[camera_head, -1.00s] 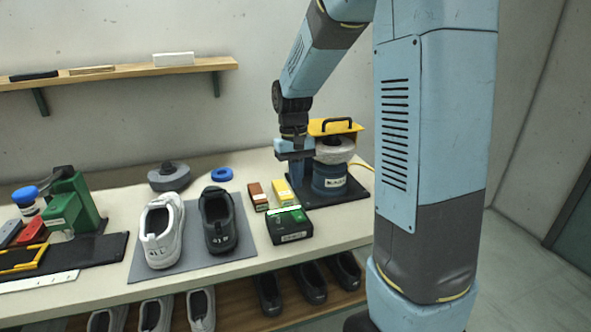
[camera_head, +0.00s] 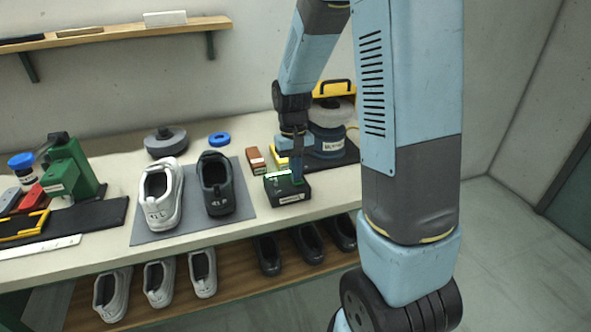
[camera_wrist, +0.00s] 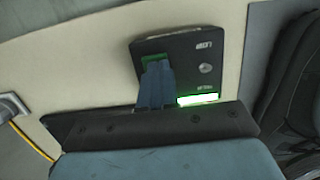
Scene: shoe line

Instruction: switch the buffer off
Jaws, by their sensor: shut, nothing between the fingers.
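The buffer (camera_head: 326,142) stands at the right end of the bench, a blue body with a pale wheel and a yellow hood with a black handle (camera_head: 333,86). My arm partly hides it. A dark control box (camera_head: 290,195) sits in front of it near the bench's front edge. In the wrist view the box (camera_wrist: 213,55) shows a round knob, a lit green-white strip (camera_wrist: 198,99) and a green patch beside my fingertips. My gripper (camera_wrist: 155,66) is shut and empty, its tips at that green patch; touching or just above, I cannot tell. It also shows in the head view (camera_head: 297,178).
A brown block (camera_head: 256,161) and a yellow block (camera_head: 279,157) lie just behind the box. A white shoe (camera_head: 160,196) and a dark shoe (camera_head: 215,185) stand on a grey mat (camera_head: 190,230) to the left. More shoes stand on the shelf below.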

